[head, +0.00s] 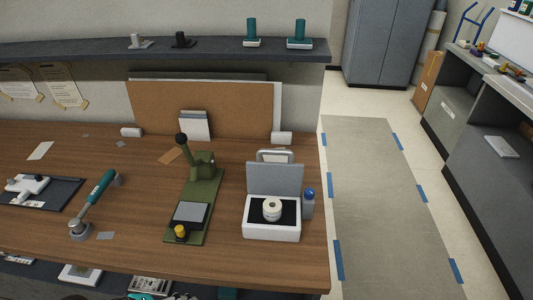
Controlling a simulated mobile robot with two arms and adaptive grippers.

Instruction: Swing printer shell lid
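A white printer shell (271,232) stands near the right end of the wooden table. Its grey lid (275,178) is up, standing roughly upright at the back of the shell. A white paper roll (272,209) sits in the dark interior of the shell. Neither of my grippers can be made out in the head view. Small dark shapes at the bottom edge are too cut off to identify.
A blue-capped bottle (308,206) stands close to the shell's right side. A green press-like device (195,205) stands to its left, with a teal-handled tool (94,202) farther left. A white-framed object (274,156) is behind the lid. Bare wood (220,262) lies in front.

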